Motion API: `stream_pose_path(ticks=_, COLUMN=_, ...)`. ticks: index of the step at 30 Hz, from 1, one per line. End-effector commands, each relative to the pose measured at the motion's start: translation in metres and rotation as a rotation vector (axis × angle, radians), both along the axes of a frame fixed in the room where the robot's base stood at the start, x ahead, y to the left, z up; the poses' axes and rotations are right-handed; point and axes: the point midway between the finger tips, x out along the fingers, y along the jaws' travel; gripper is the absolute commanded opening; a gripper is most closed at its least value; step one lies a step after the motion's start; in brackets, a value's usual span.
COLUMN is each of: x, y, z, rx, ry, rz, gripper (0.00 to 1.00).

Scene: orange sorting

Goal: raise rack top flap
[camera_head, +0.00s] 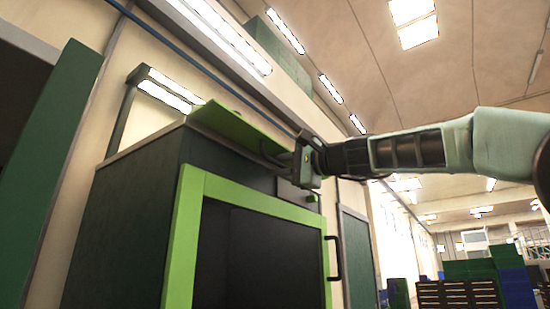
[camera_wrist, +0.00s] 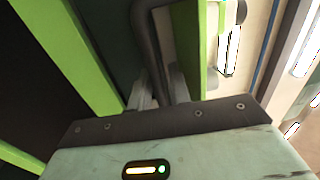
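The rack (camera_head: 125,225) is a dark green cabinet with a bright green front frame (camera_head: 185,230). Its bright green top flap (camera_head: 232,122) is tilted, with its near edge lifted above the rack's top. My gripper (camera_head: 288,157) is at the flap's right end, by a dark bar handle (camera_head: 270,150). In the wrist view the handle (camera_wrist: 150,50) runs down between the two fingers of my gripper (camera_wrist: 160,92), which look closed around it. The flap's green edge (camera_wrist: 187,45) shows just right of the handle. The fingertip contact is partly hidden.
A lit lamp frame (camera_head: 165,90) stands above the rack's back left. A black door handle (camera_head: 334,258) juts from the rack's front. A dark green panel (camera_head: 55,160) is at the left. The space above the flap looks clear.

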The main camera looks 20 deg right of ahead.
Motion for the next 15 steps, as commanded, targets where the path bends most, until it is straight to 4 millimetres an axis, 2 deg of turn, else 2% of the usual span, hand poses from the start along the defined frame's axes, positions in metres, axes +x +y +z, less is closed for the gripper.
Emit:
stream_pose_path(ticks=5, x=0.0078, y=0.0062, z=0.002, rx=-0.001, ry=-0.001, rz=0.001, gripper=0.19)
stream_pose_path(ticks=13, x=0.0084, y=0.0066, z=0.0011, rx=-0.001, ry=-0.001, rz=0.0, gripper=0.19)
stream_pose_path(ticks=15, x=0.0083, y=0.0065, z=0.0011, rx=-0.001, ry=-0.001, rz=0.0, gripper=0.0)
